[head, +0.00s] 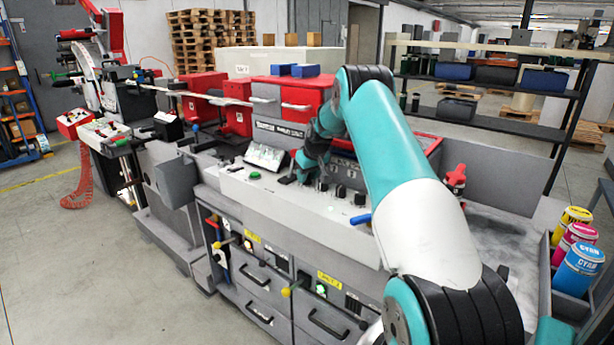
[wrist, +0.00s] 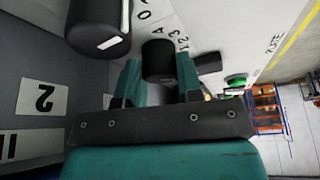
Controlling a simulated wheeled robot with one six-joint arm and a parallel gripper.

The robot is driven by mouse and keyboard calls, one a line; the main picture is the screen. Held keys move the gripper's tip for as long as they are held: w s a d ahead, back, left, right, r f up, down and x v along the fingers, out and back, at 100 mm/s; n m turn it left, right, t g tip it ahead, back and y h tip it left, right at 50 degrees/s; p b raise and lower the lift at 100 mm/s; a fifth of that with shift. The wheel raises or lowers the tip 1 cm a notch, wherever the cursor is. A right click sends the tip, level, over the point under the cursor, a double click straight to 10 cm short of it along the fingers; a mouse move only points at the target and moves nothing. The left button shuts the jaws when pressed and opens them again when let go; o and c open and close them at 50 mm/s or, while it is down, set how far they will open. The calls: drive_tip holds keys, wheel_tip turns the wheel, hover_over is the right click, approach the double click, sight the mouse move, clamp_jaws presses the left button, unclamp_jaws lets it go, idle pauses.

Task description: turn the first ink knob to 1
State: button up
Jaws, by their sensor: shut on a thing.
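The machine's light control panel (head: 300,205) carries a row of small black knobs. My gripper (head: 308,170) points down at the panel, left of the black knobs (head: 341,191) that stay in plain sight. In the wrist view, the teal fingers of my gripper (wrist: 158,80) are shut on a black ink knob (wrist: 158,58), one finger on each side. Printed digits, 1 to 4, show beside this knob, partly covered. Its pointer mark is hidden, so its setting cannot be read. In the head view my gripper hides the held knob.
A larger black knob (wrist: 98,25) with a white mark is close by in the wrist view. A black lever-like part (wrist: 207,62) and a green button (wrist: 236,80) lie on the other side. A tilted screen (head: 265,156) stands left of my gripper. Ink cans (head: 578,268) stand far right.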

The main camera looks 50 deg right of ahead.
drive_tip(key=o, duration=0.9)
drive_tip(key=shift+r, duration=0.1)
drive_tip(key=b+v, duration=0.4)
drive_tip(key=v, duration=1.3)
drive_tip(key=shift+s+r+b, duration=0.1)
drive_tip(key=shift+b, duration=0.25)
drive_tip(key=s+a+n+g+y, duration=0.1)
drive_tip(key=s+a+n+y, duration=0.15)
drive_tip(key=a, duration=1.45)
drive_tip(key=s+a+n+y, duration=0.1)
drive_tip(key=s+a+n, duration=0.25)
drive_tip(key=a, duration=1.35)
drive_tip(key=s+a+f+n+g, duration=0.1)
drive_tip(key=s+a, duration=0.4)
drive_tip(key=s, duration=0.2)
drive_tip(key=s+a+f+n+g+y, duration=0.1)
drive_tip(key=s+a+f, duration=0.1)
drive_tip(key=s+a, duration=0.3)
drive_tip(key=s+a+f+n+g+y, duration=0.1)
drive_tip(key=s+a, duration=0.5)
drive_tip(key=s, duration=0.5)
drive_tip(key=shift+s+f+n, duration=0.25)
drive_tip(key=shift+f+n, duration=0.05)
drive_tip(key=shift+n, duration=0.1)
